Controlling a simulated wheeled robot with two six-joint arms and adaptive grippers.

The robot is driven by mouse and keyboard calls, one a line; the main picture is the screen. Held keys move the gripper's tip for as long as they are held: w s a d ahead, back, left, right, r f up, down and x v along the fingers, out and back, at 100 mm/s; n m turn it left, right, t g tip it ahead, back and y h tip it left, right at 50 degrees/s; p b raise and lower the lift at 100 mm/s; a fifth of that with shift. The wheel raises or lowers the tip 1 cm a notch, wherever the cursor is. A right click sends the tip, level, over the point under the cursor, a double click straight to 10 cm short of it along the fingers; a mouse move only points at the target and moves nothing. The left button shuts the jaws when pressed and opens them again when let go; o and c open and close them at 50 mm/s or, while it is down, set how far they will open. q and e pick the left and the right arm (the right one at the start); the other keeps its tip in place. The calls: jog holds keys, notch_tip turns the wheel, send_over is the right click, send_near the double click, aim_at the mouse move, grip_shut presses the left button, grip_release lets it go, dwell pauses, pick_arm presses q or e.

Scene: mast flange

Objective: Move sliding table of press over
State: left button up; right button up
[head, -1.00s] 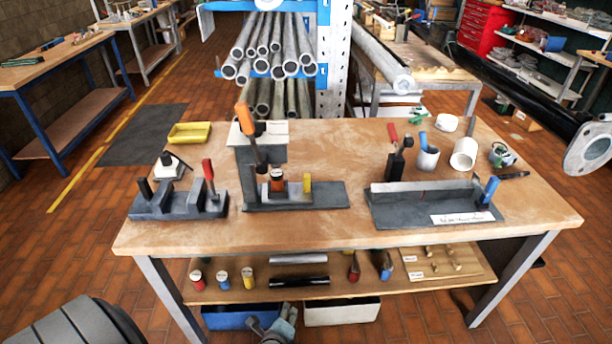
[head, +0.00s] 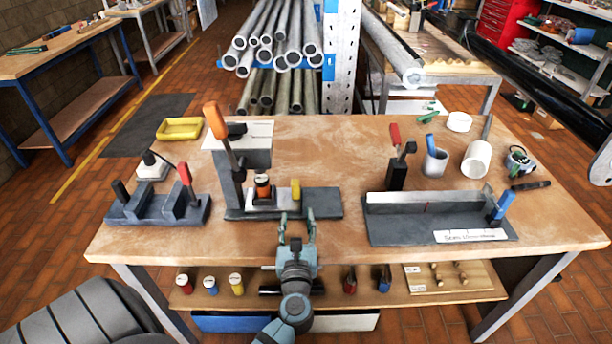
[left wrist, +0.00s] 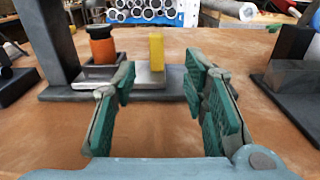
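The press (head: 238,160) stands on the workbench left of centre, with an orange-handled lever (head: 220,132) leaning from its top. On its dark base plate (head: 320,203) sits the pale grey sliding table (head: 264,200). The table carries an orange and black cylinder (head: 262,186) at the left and an upright yellow block (head: 295,188) at its right end. My left gripper (head: 297,228) is open and empty at the bench's front edge, in front of the press. In the left wrist view its green-padded fingers (left wrist: 165,110) are spread, with the yellow block (left wrist: 156,51) beyond, between them. My right gripper is not in view.
A dark fixture with a red handle (head: 160,208) stands left of the press. A long dark fixture with a blue handle (head: 430,220) stands to the right. Bench between is clear.

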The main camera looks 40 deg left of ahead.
aim_at(295, 185)
pick_arm(q)
jog(key=x, duration=0.4)
jog(key=r+x, duration=0.1)
jog(key=x, duration=0.1)
jog(key=shift+s+a, duration=0.2)
jog(key=shift+a, duration=0.25)
jog(key=x, duration=0.2)
jog(key=b+x, duration=0.1)
jog(key=x, duration=0.4)
jog(key=shift+w+d+f, duration=0.15)
jog(key=shift+w+f, duration=0.05)
jog(key=shift+f, duration=0.1)
jog(key=shift+w, duration=0.1)
jog(key=shift+r, duration=0.2)
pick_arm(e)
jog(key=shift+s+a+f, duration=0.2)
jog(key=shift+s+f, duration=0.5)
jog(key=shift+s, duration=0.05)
pick_arm(q)
jog(key=shift+c, duration=0.6)
grip_shut()
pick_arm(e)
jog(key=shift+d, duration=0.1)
